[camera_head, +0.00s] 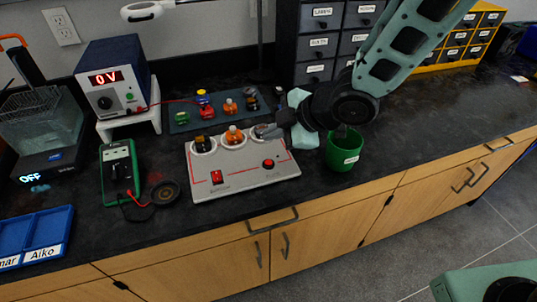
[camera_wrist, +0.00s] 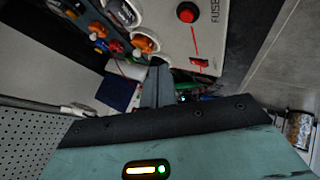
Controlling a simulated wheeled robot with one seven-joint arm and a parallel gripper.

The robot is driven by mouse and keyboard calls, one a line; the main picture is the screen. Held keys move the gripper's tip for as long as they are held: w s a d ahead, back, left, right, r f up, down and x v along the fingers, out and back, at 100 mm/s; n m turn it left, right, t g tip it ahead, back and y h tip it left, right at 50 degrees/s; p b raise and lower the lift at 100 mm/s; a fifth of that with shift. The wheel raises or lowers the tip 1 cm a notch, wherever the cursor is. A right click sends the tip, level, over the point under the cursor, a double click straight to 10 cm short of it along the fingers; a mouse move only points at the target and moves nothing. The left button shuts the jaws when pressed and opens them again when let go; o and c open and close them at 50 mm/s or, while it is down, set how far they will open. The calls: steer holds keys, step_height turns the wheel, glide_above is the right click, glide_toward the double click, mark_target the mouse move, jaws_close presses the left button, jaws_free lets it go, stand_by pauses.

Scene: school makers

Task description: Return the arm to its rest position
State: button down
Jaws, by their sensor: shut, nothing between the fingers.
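My arm reaches in from the upper right of the head view. My gripper (camera_head: 268,131) is above the right end of the grey fuse panel (camera_head: 240,182), close to its row of round sockets. In the wrist view the fingers of my gripper (camera_wrist: 158,72) are together, with nothing between them. The panel also shows at the top of the wrist view (camera_wrist: 170,35), with its red button and red switch. I cannot tell from these frames whether the fingertips touch the panel.
A green cup (camera_head: 343,150) stands just below my wrist. A pale cloth (camera_head: 301,137) lies beside it. Dark drawers (camera_head: 316,43) stand behind my arm. A power supply (camera_head: 113,78), a green meter (camera_head: 119,170) and a blue tray (camera_head: 40,230) are left. The counter's right part is clear.

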stand_by(0.4)
steer(key=s+d+r+m+g+h+p, duration=0.1)
steer(key=s+d+r+m+h, duration=0.1)
steer(key=s, duration=0.6)
steer(key=s+d+r+m+g+h+p, duration=0.1)
steer(key=s+d+r+m+g+h, duration=0.1)
steer(key=s+d+r+m, duration=0.2)
steer(key=s+d+r+m+g+h+p, duration=0.1)
steer(key=s+d+r+m+h, duration=0.2)
steer(key=s+m, duration=0.4)
steer(key=s+d+r, duration=0.1)
steer(key=s+d, duration=0.1)
steer(key=s, duration=0.2)
steer(key=shift+s+g, duration=0.35)
steer(key=shift+g, duration=0.05)
steer(key=shift+w+a, duration=0.1)
steer(key=shift+w, duration=0.05)
